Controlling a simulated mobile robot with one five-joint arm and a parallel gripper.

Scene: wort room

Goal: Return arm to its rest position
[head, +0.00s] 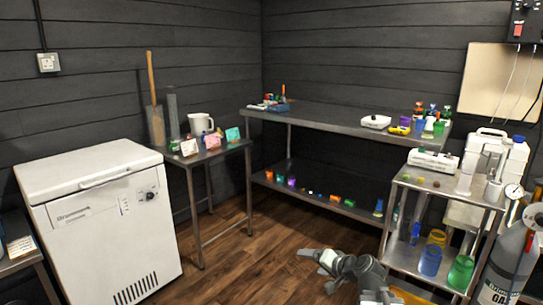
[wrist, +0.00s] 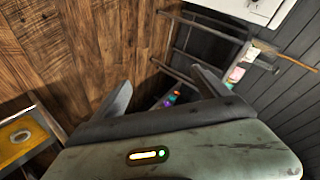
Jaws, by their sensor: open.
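My gripper (wrist: 165,92) is open and empty in the wrist view, its two dark fingers spread apart over the wooden floor. In the head view my grey arm (head: 350,268) shows low at the bottom centre right, folded over the floor in front of the workbench. Nothing touches the arm that I can see.
A white chest freezer (head: 95,215) stands at the left, beside a small metal table (head: 218,152). A long workbench (head: 330,116) with a lower shelf runs along the back. A metal cart (head: 398,256) and a gas cylinder (head: 505,262) stand at the right. The wooden floor (head: 240,255) between is clear.

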